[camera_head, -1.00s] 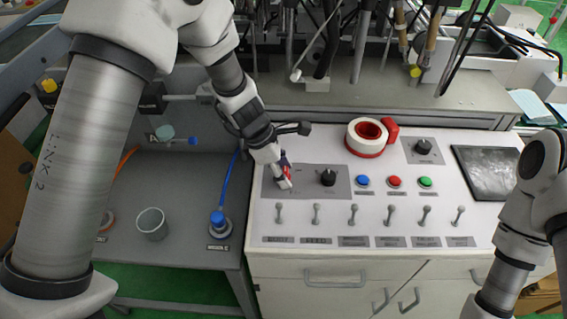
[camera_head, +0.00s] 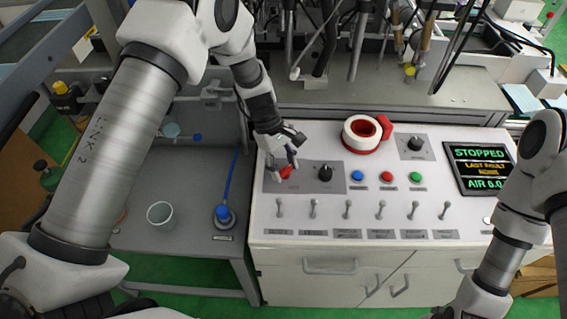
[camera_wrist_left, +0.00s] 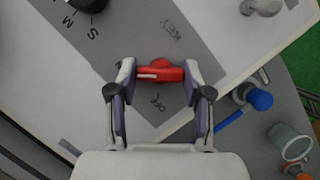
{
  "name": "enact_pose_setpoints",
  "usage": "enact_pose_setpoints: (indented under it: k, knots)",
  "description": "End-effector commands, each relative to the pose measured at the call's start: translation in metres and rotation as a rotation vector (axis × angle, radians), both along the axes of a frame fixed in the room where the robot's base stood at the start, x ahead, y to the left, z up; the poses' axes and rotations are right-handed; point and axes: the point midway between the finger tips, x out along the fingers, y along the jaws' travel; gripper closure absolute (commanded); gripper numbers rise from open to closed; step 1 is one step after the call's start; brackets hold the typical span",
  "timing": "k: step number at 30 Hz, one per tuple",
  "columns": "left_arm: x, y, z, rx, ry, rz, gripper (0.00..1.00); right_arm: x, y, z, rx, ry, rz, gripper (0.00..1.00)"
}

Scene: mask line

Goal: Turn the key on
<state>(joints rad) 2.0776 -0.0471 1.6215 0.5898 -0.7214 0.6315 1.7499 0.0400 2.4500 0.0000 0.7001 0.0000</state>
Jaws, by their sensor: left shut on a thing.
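The red key (camera_head: 286,172) sits on the grey plate at the left of the white control panel. In the left wrist view the red key (camera_wrist_left: 160,71) lies crosswise between the two fingers, beside the words KEY and OFF. My left gripper (camera_head: 287,165) reaches down onto it from above. In the left wrist view the left gripper (camera_wrist_left: 158,80) is shut on the key, one finger at each end.
A black knob (camera_head: 325,172) stands just right of the key. Blue, red and green buttons (camera_head: 387,177) and a row of toggle switches (camera_head: 347,209) are on the panel. A tape roll (camera_head: 361,134) lies behind. A cup (camera_head: 160,214) and blue-topped fitting (camera_head: 224,215) stand left.

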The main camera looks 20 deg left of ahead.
Motion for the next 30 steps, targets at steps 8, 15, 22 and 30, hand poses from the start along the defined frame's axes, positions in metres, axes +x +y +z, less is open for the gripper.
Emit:
enact_pose_setpoints:
  k: [8,15,22,30]
  knots:
    - [-0.0001,-0.0001,-0.0006,0.000,0.001,-0.043,0.85,0.0000,0.0000,0.0022,0.000,0.000,0.000,1.00]
    - [-0.0002,-0.0001,-0.0007,0.000,0.000,-0.043,0.85,0.0000,0.0000,0.0021,0.000,0.000,0.000,1.00]
    - [-0.0001,-0.0001,-0.0006,0.000,0.001,-0.043,0.25,0.0000,0.0000,0.0021,0.000,0.000,0.000,1.00]
    - [0.0008,0.0005,0.0016,-0.001,-0.001,-0.042,0.25,0.0000,0.0000,0.0023,0.000,0.000,0.000,1.00]
